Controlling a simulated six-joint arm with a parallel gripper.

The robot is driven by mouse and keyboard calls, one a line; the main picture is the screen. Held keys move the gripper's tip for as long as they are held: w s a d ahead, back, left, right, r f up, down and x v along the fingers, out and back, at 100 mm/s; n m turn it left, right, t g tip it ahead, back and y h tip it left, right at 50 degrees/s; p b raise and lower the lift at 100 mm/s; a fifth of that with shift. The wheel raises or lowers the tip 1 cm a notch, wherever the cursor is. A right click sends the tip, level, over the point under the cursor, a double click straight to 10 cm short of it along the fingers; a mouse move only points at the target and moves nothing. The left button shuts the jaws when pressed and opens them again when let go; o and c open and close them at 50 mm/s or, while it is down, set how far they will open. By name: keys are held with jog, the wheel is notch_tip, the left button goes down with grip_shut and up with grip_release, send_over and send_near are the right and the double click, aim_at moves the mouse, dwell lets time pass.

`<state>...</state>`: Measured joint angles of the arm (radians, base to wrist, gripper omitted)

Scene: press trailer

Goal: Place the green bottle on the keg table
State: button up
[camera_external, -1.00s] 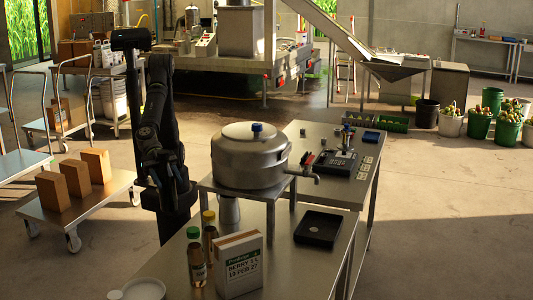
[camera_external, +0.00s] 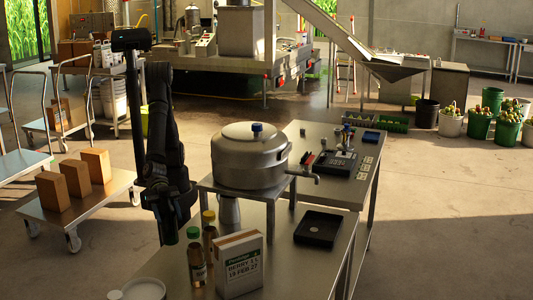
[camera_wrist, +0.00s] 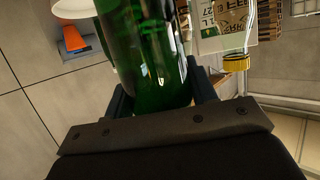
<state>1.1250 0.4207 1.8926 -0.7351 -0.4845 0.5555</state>
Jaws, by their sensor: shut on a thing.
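My gripper (camera_wrist: 158,92) is shut on the green bottle (camera_wrist: 150,45), whose dark green glass fills the space between the fingers in the wrist view. The bottle's ends are outside that view. In the external view my dark arm hangs left of the keg, and the bottle is hard to make out against it. The keg table is a low metal stand (camera_external: 238,190) on the front worktable. A large steel keg (camera_external: 250,158) with a blue knob and a tap at its right stands on it.
A green-capped bottle (camera_external: 197,262), a yellow-capped bottle (camera_external: 210,234) and a white carton (camera_external: 240,266) stand close together in front of the keg table. A black tray (camera_external: 317,229) lies to the right. A white round dish (camera_external: 143,289) is at the front left.

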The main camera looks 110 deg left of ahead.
aim_at(176, 227)
jog(key=shift+w+a+f, duration=0.1)
jog(key=shift+w+f, duration=0.3)
jog(key=shift+w, duration=0.25)
jog(key=shift+w+f, duration=0.35)
jog(key=shift+w, duration=0.25)
jog(key=shift+f, duration=1.95)
jog(key=shift+f, duration=0.15)
jog(key=o, duration=1.2)
jog(key=shift+o, duration=0.2)
jog(key=shift+r, duration=0.2)
jog(key=v, duration=1.2)
